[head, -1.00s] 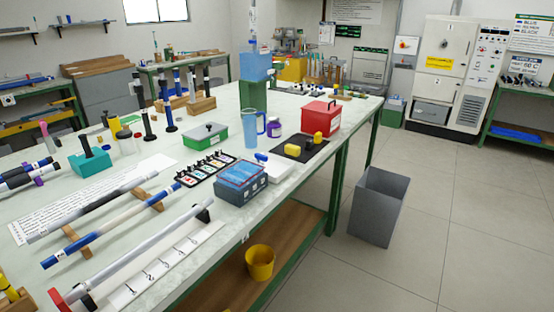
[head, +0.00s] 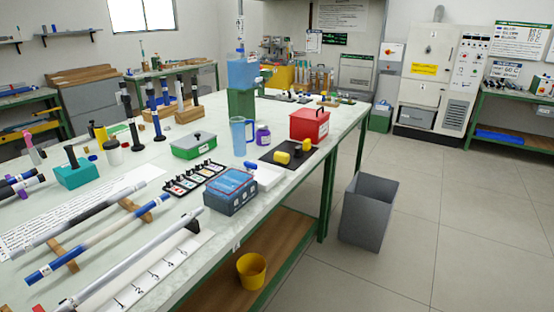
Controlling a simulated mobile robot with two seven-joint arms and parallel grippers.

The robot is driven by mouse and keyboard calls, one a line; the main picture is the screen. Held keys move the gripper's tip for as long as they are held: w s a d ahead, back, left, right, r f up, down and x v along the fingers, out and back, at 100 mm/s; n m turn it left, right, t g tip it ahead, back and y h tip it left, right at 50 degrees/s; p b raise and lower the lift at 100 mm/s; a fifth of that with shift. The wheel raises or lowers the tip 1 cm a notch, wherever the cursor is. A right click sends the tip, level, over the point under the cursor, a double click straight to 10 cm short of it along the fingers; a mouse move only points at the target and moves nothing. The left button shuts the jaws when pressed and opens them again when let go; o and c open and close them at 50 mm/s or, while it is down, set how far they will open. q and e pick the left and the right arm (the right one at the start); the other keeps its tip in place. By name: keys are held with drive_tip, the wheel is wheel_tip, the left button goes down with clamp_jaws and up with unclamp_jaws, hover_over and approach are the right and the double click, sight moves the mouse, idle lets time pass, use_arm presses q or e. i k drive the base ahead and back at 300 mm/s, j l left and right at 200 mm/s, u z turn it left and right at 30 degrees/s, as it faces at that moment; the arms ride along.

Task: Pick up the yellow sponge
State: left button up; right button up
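A small yellow block that looks like the yellow sponge (head: 281,158) lies on a black mat (head: 268,155) near the right edge of the long workbench. A small dark piece (head: 296,153) and a rounded yellow piece (head: 306,145) are on the mat just right of it. The yellow pieces are small in the picture, so their texture cannot be made out. Neither of my grippers shows in the head view.
A red box (head: 309,124) stands behind the mat.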

sight(280, 157)
drive_tip(key=u, duration=1.15)
drive_tip(key=i+l+u, duration=0.1)
drive_tip(key=l+u, duration=0.9)
drive_tip(key=l, duration=0.25)
drive_tip(key=l+u, duration=0.25)
drive_tip(key=l, duration=0.15)
drive_tip(key=k+l+u, duration=0.2)
drive_tip(key=l, duration=0.2)
drive_tip(key=l+u, duration=0.2)
drive_tip(key=l, duration=0.2)
drive_tip(key=k+l, duration=0.1)
drive_tip(key=l, duration=0.25)
drive_tip(key=k+l+u, duration=0.1)
drive_tip(key=l, duration=0.25)
drive_tip(key=k+l, duration=0.15)
drive_tip(key=l, duration=0.15)
drive_tip(key=k+l, duration=0.15)
drive_tip(key=l, duration=0.2)
drive_tip(key=k+l+u, duration=0.1)
drive_tip(key=l, duration=0.25)
